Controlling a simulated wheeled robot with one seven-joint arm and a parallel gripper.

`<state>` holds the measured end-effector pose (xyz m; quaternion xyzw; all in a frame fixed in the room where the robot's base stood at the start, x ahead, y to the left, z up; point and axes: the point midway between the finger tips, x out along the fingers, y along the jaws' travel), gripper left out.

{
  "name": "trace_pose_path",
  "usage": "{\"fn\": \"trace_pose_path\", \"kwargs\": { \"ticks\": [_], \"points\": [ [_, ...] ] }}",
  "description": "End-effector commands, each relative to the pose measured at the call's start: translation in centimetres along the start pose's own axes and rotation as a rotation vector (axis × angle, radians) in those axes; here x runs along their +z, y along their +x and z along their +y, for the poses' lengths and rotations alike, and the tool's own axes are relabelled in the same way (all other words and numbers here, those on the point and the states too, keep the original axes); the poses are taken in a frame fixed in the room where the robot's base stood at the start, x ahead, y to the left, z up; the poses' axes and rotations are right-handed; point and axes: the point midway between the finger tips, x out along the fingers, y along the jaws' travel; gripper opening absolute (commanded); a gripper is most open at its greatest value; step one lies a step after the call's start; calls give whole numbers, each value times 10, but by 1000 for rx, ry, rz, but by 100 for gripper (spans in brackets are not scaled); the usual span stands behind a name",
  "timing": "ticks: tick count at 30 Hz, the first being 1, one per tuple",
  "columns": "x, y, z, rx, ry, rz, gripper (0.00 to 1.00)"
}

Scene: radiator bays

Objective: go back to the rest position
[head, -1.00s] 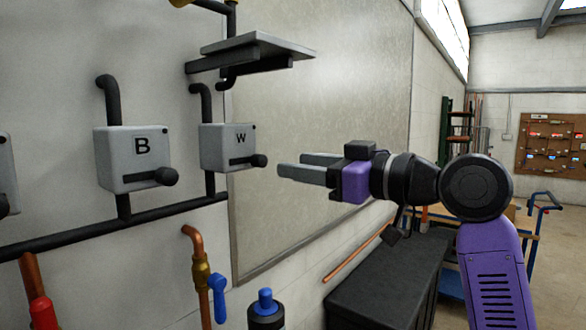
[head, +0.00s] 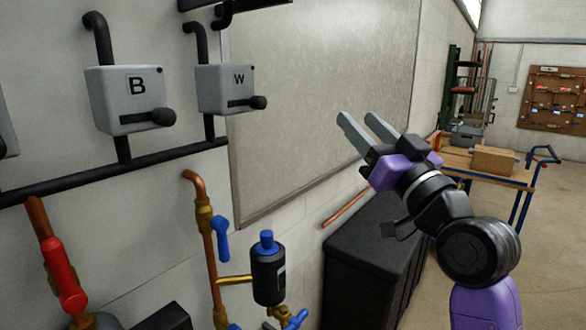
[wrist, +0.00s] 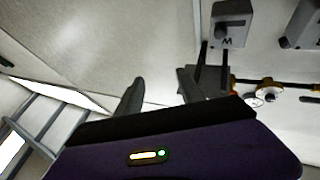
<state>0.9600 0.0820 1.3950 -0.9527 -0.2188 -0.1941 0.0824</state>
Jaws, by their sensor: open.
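My gripper (head: 362,124) is open and empty in the head view. It is raised in front of the framed grey wall panel, to the right of the switch box marked W (head: 225,88), with its fingers pointing up and left. In the wrist view the two fingers of my gripper (wrist: 160,92) stand apart with nothing between them. The W box also shows at the top of the wrist view (wrist: 232,24), beyond the right finger. The switch box marked B (head: 125,97) is further left on the wall. The gripper touches neither box.
Copper pipes with a blue-handled valve (head: 221,240), a red-handled valve (head: 62,275) and a black canister (head: 268,275) stand low by the wall. A dark cabinet (head: 375,245) is below my arm. A workbench (head: 490,172) with a cardboard box (head: 494,159) is behind. Floor at right is clear.

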Motion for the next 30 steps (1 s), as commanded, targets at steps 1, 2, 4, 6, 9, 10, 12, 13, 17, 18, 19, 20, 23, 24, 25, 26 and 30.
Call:
{"fn": "trace_pose_path", "kwargs": {
  "ticks": [1, 2, 4, 6, 9, 10, 12, 13, 17, 18, 19, 20, 23, 24, 25, 26, 30],
  "points": [
    [19, -17, 6, 37, 13, 3, 45],
    [27, -27, 10, 60, 18, 9, 45],
    [46, -50, 16, 109, 25, 21, 45],
    [64, -74, 22, 155, 30, 28, 45],
    [88, -111, 27, 216, 30, 31, 45],
    [94, -123, 27, 233, 29, 31, 45],
    [109, -149, 28, 270, 25, 28, 45],
    [115, -161, 27, 285, 21, 26, 45],
    [137, -212, 23, 343, 7, 9, 45],
    [143, -228, 21, 358, 1, 2, 45],
    [148, -239, 19, 370, -5, -6, 45],
    [151, -251, 17, 380, -9, -11, 45],
    [162, -289, 8, 411, -28, -37, 45],
    [166, -304, 4, 421, -35, -50, 45],
    [168, -316, 1, 428, -42, -59, 45],
    [170, -327, -2, 435, -48, -70, 45],
    [178, -377, -19, 459, -77, -126, 45]
  ]
}}
